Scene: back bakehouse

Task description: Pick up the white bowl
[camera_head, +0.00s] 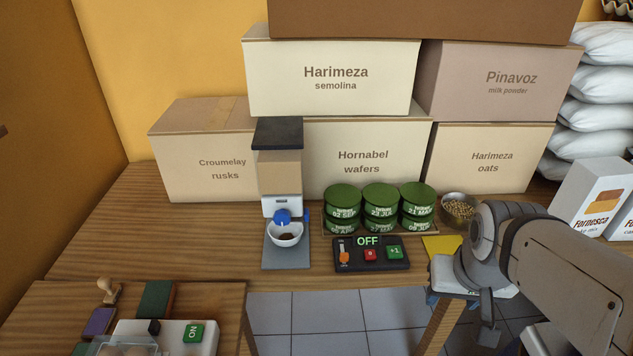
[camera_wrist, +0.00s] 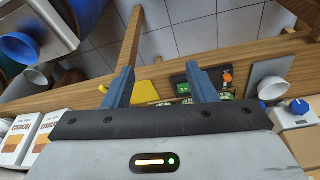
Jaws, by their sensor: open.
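The white bowl (camera_head: 285,233) sits upright on the grey base plate of the dispenser, right under its blue nozzle, with a little dark content inside. In the wrist view the bowl (camera_wrist: 271,88) shows at the right, beside the blue dial. My gripper (camera_wrist: 160,84) is open, its two blue fingers apart with nothing held between them. In the head view my arm is at the right by the table's front edge, well right of the bowl. Nothing hides the bowl's front.
The dispenser (camera_head: 279,170) rises directly behind and over the bowl. Right of it stand a control box (camera_head: 371,254) reading OFF, several stacked green tins (camera_head: 380,205), a metal bowl of grain (camera_head: 458,208) and a yellow sheet (camera_head: 441,245). Bare table lies left of the dispenser.

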